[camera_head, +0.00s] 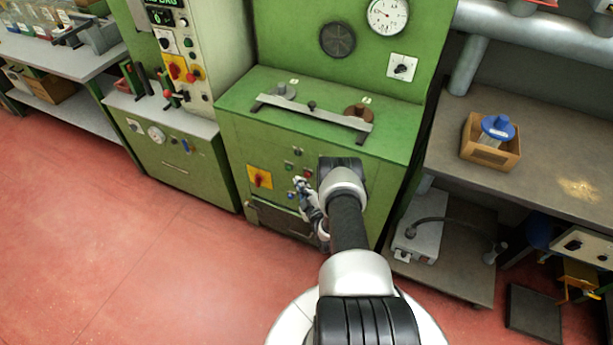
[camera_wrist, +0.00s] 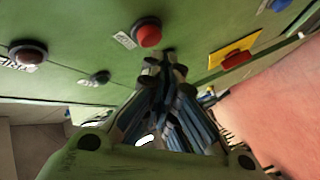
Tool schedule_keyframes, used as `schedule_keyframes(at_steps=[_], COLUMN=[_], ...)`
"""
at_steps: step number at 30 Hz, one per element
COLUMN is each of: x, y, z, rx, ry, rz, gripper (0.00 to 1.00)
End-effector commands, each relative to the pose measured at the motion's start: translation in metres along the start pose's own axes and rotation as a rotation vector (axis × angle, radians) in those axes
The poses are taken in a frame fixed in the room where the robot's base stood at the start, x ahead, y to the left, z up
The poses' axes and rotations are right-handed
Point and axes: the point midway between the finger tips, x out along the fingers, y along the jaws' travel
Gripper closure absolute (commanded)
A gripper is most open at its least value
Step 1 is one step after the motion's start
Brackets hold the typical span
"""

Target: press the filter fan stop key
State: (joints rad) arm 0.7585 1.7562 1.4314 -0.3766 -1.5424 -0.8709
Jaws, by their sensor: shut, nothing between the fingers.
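The front panel of a green machine (camera_head: 238,150) carries several small buttons. In the wrist view a bright red button (camera_wrist: 147,32) has a small white label (camera_wrist: 124,40) beside it. A darker red button (camera_wrist: 28,53) with another label is at the left. The lettering is too small to read, so I cannot tell which is the filter fan stop key. My gripper (camera_head: 299,183) is at the panel; in the wrist view its shut, empty fingertips (camera_wrist: 165,62) are just below and right of the bright red button. I cannot tell whether they touch the panel.
A yellow plate with a red rotary switch (camera_wrist: 235,58) is right of the fingertips; the head view shows one left of my gripper (camera_head: 259,177). A small dark knob (camera_wrist: 97,78) is nearby. A grey bench (camera_head: 555,187) stands at the right. Red floor (camera_head: 130,240) is clear at left.

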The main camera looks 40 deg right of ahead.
Motion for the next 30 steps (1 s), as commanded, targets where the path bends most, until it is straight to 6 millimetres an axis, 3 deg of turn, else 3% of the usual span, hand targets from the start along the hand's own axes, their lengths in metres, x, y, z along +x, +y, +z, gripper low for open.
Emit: schedule_keyframes(at_steps=[5, 21, 30], x=[-0.001, -0.033, -0.035], y=[-0.001, -0.024, -0.026], z=[-0.001, -0.025, -0.025], rx=[0.000, 0.000, 0.000], ry=[0.000, 0.000, 0.000], rz=[-0.001, -0.001, 0.000], gripper=[1.00, 1.00, 1.00])
